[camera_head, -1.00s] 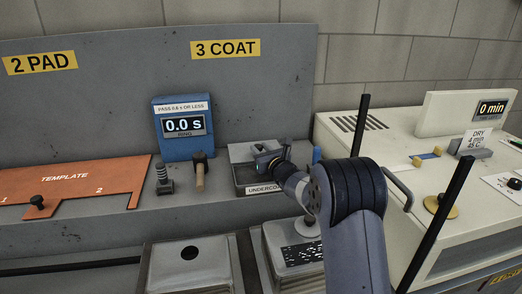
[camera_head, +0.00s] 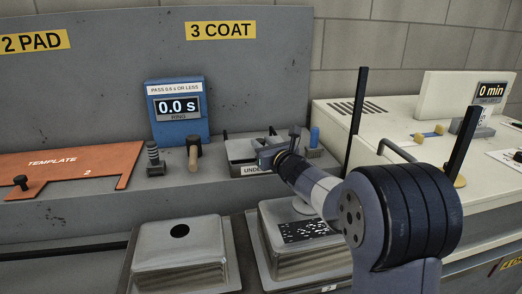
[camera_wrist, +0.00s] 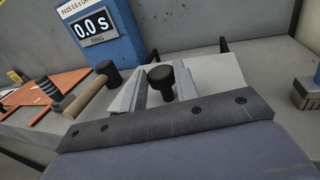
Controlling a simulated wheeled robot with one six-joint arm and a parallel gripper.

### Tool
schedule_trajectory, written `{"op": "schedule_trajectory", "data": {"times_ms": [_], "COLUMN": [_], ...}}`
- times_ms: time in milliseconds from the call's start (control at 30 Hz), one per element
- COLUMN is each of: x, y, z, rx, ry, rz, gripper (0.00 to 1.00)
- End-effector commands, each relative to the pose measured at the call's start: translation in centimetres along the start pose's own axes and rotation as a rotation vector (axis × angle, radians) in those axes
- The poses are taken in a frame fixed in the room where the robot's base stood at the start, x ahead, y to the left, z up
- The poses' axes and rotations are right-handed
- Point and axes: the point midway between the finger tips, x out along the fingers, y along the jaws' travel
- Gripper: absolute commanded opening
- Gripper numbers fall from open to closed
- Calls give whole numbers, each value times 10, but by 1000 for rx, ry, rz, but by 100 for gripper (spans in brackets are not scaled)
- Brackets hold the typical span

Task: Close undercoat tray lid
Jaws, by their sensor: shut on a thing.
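The undercoat tray (camera_head: 250,170) is a small grey box on the bench ledge, its front label partly hidden by my gripper. Its pale grey lid (camera_head: 240,149) lies over the top; it also shows in the wrist view (camera_wrist: 208,80). I cannot tell whether the lid is fully down. A black knob (camera_wrist: 160,78) stands on the lid, between my fingers in the wrist view. My gripper (camera_head: 270,156) is at the tray from the right and is shut on the knob.
A blue ring timer (camera_head: 178,112) and a wooden-handled mallet (camera_head: 193,155) stand left of the tray. A blue-handled brush (camera_head: 314,140) is close on the right. The cream dryer (camera_head: 400,110) stands further right.

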Motion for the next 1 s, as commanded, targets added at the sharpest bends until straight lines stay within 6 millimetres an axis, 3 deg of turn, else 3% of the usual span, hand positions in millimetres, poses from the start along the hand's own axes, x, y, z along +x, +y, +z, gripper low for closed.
{"op": "schedule_trajectory", "data": {"times_ms": [233,600,633,867,1000], "x": [-24,-26,-27,-26,-26], "y": [6,7,7,7,7], "z": [0,0,-1,0,0], "rx": [-1,0,0,0,0], "ry": [-5,0,0,0,-1], "rz": [-1,-1,-1,0,0], "gripper": [0,0,31,50,52]}}
